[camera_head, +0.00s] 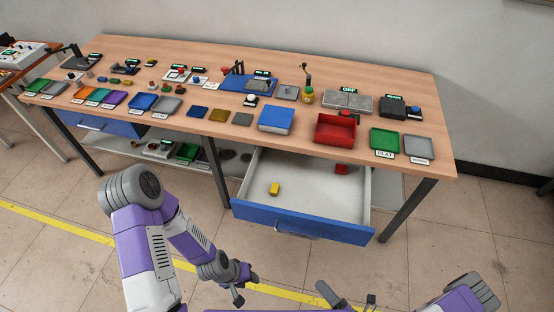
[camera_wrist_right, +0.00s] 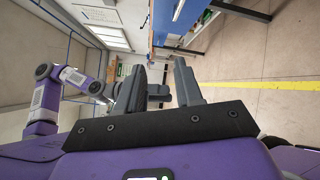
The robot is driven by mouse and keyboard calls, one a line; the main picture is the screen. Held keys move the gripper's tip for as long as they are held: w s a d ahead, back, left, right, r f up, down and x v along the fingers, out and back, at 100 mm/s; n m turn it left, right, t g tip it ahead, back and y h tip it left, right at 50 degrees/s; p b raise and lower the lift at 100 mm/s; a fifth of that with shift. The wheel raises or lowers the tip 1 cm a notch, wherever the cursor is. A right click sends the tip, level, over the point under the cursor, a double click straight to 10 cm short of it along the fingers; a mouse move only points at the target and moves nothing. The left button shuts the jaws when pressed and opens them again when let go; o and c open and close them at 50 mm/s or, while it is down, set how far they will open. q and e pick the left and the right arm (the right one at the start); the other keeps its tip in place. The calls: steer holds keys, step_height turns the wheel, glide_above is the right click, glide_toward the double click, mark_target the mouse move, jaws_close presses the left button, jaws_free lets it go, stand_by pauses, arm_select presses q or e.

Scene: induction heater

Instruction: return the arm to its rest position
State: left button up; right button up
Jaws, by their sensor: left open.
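My left gripper (camera_head: 246,286) hangs low in front of the open drawer, above the floor. Its jaws are apart and empty. My right gripper (camera_head: 347,297) is at the bottom edge of the head view, with its two fingers spread. In the right wrist view the same gripper (camera_wrist_right: 160,85) shows its dark fingers apart with no object held between them. Both grippers are clear of the workbench (camera_head: 300,68). Part of the right arm is cut off by the lower edge of the head view.
A blue-fronted drawer (camera_head: 300,222) stands open toward me, with a yellow block (camera_head: 274,189) and a red block (camera_head: 341,169) inside. The bench carries a red bin (camera_head: 335,130), a blue box (camera_head: 276,119), a green tray (camera_head: 384,140) and several small parts. The floor in front is free.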

steer(key=s+d+r+n+g+y+b, duration=0.1)
steer(key=d+n+g+y, duration=0.2)
steer(key=n, duration=0.6)
steer(key=s+d+r+n+g+y, duration=0.1)
steer(key=d+n+g+y, duration=0.15)
steer(key=n+g, duration=0.4)
steer(key=s+a+f+n+g+h+p, duration=0.1)
steer(key=s+a+f+n+g+h, duration=0.15)
steer(key=n+g+h, duration=0.4)
steer(key=s+a+f+n+g+h, duration=0.1)
steer(key=s+a+f+n+g, duration=0.2)
steer(key=n, duration=0.6)
steer(key=w+a+r+n+t+h, duration=0.1)
steer(key=w+a+n+t+h, duration=0.3)
steer(key=w+n, duration=0.4)
steer(key=shift+w+a+r+t+h+p, duration=0.35)
steer(key=shift+w+t+h+p, duration=0.2)
steer(key=shift+w, duration=0.6)
